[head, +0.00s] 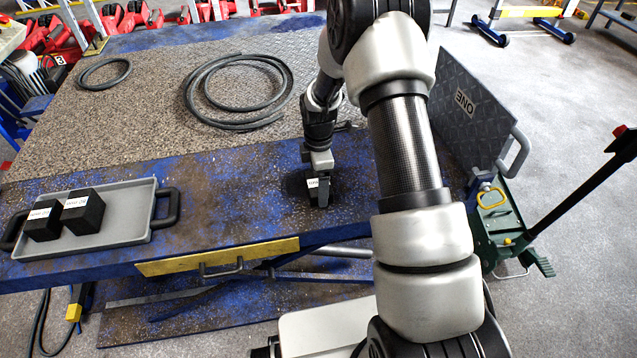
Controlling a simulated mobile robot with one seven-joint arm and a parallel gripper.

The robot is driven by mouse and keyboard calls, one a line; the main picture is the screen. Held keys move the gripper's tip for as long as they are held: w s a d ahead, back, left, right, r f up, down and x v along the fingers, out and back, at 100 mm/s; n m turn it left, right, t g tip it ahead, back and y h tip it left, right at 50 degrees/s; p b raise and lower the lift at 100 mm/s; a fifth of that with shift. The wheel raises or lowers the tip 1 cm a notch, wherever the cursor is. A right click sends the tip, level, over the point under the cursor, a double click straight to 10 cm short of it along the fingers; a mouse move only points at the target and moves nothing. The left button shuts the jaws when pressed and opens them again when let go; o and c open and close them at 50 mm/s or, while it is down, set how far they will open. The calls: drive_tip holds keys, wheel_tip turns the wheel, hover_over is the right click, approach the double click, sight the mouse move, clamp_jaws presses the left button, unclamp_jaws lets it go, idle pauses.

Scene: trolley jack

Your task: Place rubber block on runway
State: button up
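Two black rubber blocks with white labels, one (43,221) at the left and one (84,212) at the right, sit in a grey tray (125,228) on the worn blue runway surface (230,188). A third dark rubber block (312,186), with a white label, is at my gripper (321,190), over the blue surface right of the tray. My gripper points down with a finger in front of this block. I cannot tell whether the fingers are closed on it or whether it touches the surface.
Hose coils (240,92) lie on the textured plate behind. A yellow drawer front (217,257) lines the near edge. A grey plate marked ONE (465,105) and a green trolley jack (500,228) stand at right. Blue surface between tray and gripper is clear.

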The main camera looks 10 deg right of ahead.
drive_tip(key=shift+f, duration=0.2)
drive_tip(key=o, duration=1.3)
drive_tip(key=shift+r, duration=0.15)
